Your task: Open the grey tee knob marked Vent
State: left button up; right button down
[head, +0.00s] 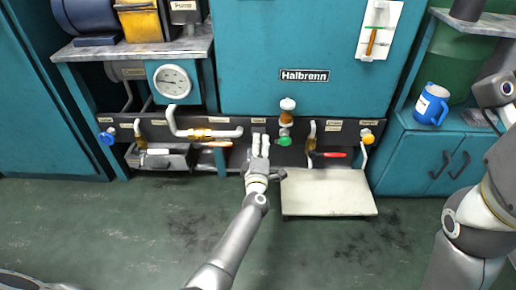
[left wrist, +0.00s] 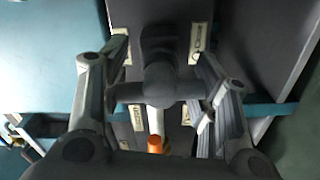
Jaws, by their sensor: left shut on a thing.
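The grey tee knob (left wrist: 160,86) shows in the middle of the left wrist view, with its dark crossbar lying across between the fingers. My left gripper (head: 260,143) reaches to the pipe panel, left of the green knob. In the left wrist view its two fingers (left wrist: 162,72) stand on either side of the knob, shut on its crossbar ends. In the head view the gripper hides the knob, and its label there is too small to read. My right arm shows at the right edge of the head view; its gripper cannot be made out.
A pale tray (head: 325,192) juts out below. A blue jug (head: 431,104) stands on the right cabinet. The floor in front is clear.

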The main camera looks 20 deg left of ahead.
pick_arm(q)
jog(key=shift+d+r, duration=0.15)
jog(key=o, duration=0.9)
